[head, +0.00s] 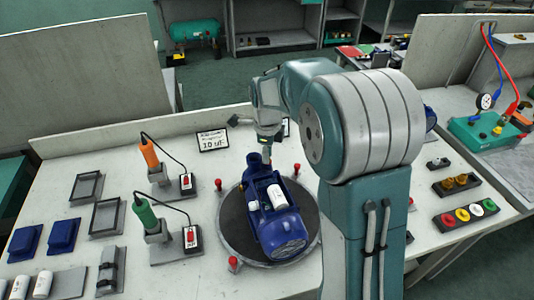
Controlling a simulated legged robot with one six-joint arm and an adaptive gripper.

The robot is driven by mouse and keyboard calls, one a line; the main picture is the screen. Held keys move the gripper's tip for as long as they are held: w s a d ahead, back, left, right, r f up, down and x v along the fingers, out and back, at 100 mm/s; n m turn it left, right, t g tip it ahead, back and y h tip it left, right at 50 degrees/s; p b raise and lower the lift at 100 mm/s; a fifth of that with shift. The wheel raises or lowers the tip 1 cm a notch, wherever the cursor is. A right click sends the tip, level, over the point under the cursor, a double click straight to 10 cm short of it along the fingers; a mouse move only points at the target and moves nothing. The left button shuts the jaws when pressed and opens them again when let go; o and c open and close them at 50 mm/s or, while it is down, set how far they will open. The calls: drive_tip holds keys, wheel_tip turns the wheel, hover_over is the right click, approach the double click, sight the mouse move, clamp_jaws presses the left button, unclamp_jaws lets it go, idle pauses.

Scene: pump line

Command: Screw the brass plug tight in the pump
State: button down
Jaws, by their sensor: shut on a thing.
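The blue pump (283,232) with a white cylinder on its side lies on a dark round turntable (232,222) in the middle of the bench. Its upright port (256,162) points up at the far end. My gripper (265,152) is right at the top of this port, pointing down, with its fingers closed together. The brass plug is too small or hidden at the fingertips, so I cannot see how deep it sits in the port.
Red knobs (233,262) stand around the turntable. An orange-handled tool (149,153) and a green-handled tool (145,213) stand in holders at left. Trays with brass-coloured parts (459,184) and coloured caps (466,215) lie at right. A label card (212,141) stands behind.

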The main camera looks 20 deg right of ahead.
drive_tip(key=c, duration=0.6)
unclamp_jaws()
drive_tip(key=shift+f, duration=0.1)
drive_tip(key=shift+c, duration=0.2)
drive_tip(key=shift+n, duration=1.7)
drive_tip(key=n, duration=0.3)
drive_tip(key=shift+n, duration=0.3)
